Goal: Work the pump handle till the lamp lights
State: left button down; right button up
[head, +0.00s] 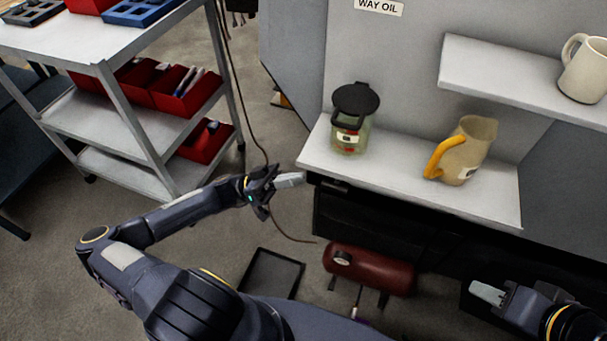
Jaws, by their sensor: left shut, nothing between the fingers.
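A glass jar (350,137) with a wide black top (356,101) stands on the grey shelf below the WAY OIL label (379,6). It has a dark bracket-like part at its left, which may be the pump handle; I cannot tell for sure. I make out no lamp in this view. My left gripper (291,180) is shut and empty at the shelf's left front corner, below and left of the jar and apart from it. My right gripper (487,292) is at the lower right, far from the jar; whether its fingers are closed is unclear.
A beige jug (469,152) with a yellow handle stands right of the jar. A cream mug (584,70) is on the upper shelf (490,75). A red tank (372,270) and black tray (271,274) are on the floor. A cart (128,128) with red bins stands left.

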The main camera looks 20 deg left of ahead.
pick_arm(q)
jog(key=p+x, duration=0.1)
jog(key=x, duration=0.7)
jog(key=shift+d+r, duration=0.1)
jog(key=shift+d, duration=0.05)
jog(key=shift+s+f+m+g+b, duration=0.1)
jog(key=shift+f+m+g+b, duration=0.7)
jog(key=shift+m+g+b, duration=1)
jog(key=shift+s+f+m+g+b, duration=0.1)
jog(key=shift+f+m+g+b, duration=0.8)
jog(key=shift+m+b, duration=1.65)
jog(key=shift+f+m+g+b, duration=0.65)
jog(key=shift+m+g+b, duration=0.95)
jog(key=shift+b, duration=1)
